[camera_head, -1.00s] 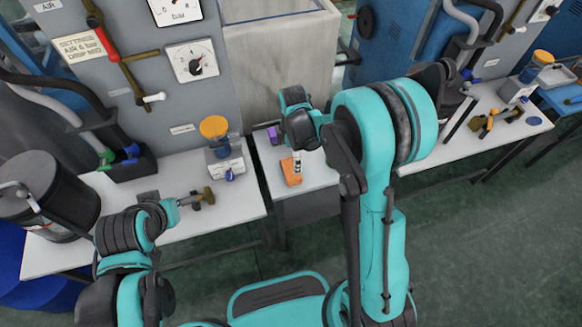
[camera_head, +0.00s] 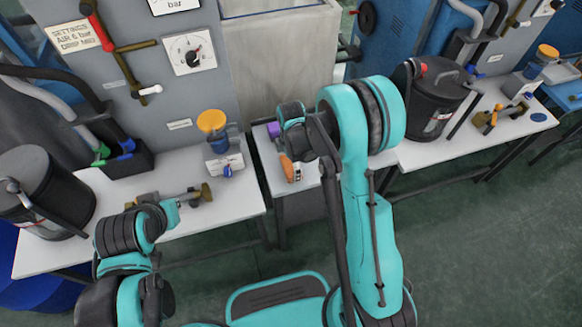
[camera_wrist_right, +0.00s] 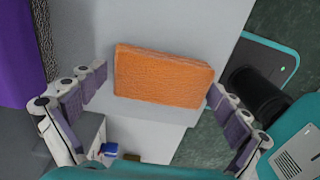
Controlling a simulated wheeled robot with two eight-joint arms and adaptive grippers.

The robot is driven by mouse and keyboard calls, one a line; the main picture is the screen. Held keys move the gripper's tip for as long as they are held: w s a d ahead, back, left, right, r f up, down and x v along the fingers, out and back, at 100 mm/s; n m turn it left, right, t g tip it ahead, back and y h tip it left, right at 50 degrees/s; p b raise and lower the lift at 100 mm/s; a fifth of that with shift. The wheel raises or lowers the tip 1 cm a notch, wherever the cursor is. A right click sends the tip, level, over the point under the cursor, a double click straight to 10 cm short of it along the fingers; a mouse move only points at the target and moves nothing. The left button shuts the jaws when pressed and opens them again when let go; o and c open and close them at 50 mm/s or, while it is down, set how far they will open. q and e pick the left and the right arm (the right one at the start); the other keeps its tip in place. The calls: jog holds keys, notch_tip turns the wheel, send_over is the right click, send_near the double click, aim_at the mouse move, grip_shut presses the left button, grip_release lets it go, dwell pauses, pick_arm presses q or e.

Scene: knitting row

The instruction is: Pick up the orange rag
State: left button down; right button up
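The orange rag (camera_wrist_right: 163,76) lies on the small pale table in the right wrist view, a flat block-like piece with a rough surface. It sits between the spread fingers of my right gripper (camera_wrist_right: 158,86), which is open, with a visible gap on each side. In the head view, only part of the rag (camera_head: 286,167) shows, the rest hidden by the right gripper (camera_head: 294,169) and wrist above it. My left arm's end (camera_head: 170,207) is over the left bench, its fingers not clearly visible.
A purple item (camera_head: 274,130) stands behind the rag. The left bench (camera_head: 235,200) holds an orange-topped device (camera_head: 213,125), a brass fitting (camera_head: 200,193) and a dark canister (camera_head: 38,190). Another dark canister (camera_head: 432,105) stands on the right bench.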

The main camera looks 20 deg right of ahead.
aim_at(291, 164)
jog(key=c, duration=0.6)
jog(key=shift+r, duration=0.1)
notch_tip(291, 164, up, 10)
jog(key=p, duration=0.4)
jog(key=shift+f, duration=0.25)
jog(key=shift+r, duration=0.2)
jog(key=shift+o, duration=0.8)
jog(key=shift+c, duration=0.3)
